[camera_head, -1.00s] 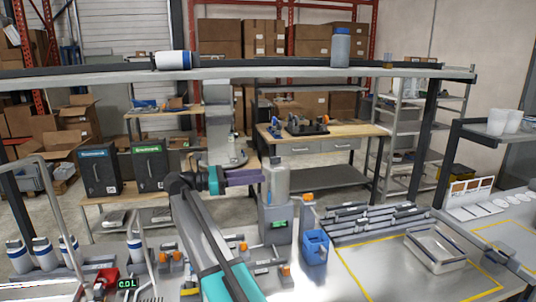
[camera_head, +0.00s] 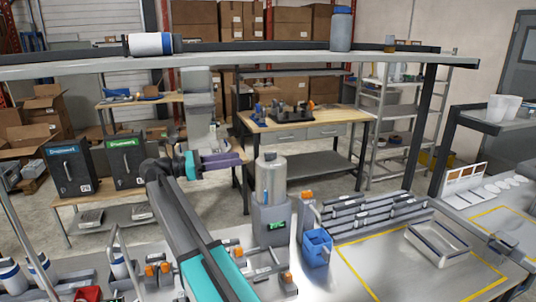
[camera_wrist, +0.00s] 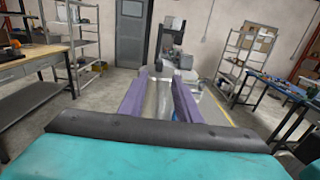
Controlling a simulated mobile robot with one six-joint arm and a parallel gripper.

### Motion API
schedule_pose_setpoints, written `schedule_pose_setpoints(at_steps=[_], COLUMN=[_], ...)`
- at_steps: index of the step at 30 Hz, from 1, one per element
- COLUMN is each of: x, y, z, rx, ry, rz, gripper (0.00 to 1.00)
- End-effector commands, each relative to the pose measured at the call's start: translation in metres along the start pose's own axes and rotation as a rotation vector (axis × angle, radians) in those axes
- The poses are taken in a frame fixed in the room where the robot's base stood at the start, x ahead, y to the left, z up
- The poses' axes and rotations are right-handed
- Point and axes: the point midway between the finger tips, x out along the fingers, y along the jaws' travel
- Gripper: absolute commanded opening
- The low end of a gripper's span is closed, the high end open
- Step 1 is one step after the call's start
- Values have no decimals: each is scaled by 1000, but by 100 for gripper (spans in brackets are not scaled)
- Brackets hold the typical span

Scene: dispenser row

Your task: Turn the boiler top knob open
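The boiler (camera_head: 270,182) is a silver upright cylinder on a grey base with a small green display, at the centre of the counter. Its small top knob (camera_head: 270,156) is on the cylinder's lid. My gripper (camera_head: 240,158) has purple fingers pointing right, at about the height of the boiler's top and just left of it, with a visible gap. In the wrist view, the fingers stand apart and a silver cylindrical shape (camera_wrist: 159,98) shows between them, with a dark knob-like top (camera_wrist: 158,65). How the knob is turned is too small to tell.
A blue container (camera_head: 317,247) and an orange-topped dispenser (camera_head: 307,205) stand right of the boiler. An overhead shelf (camera_head: 230,60) runs across the view. Orange-capped fittings (camera_head: 158,270) sit at front left.

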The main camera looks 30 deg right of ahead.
Motion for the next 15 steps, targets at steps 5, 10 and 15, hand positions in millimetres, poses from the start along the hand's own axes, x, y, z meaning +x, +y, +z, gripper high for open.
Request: schedule_pose_setpoints(at_steps=[5, 10, 15], x=[0, 6, 21], y=[0, 0, -1], z=[0, 1, 2], rx=[0, 0, 0], ry=[0, 0, 0], rz=[1, 1, 2], gripper=[30, 30, 30])
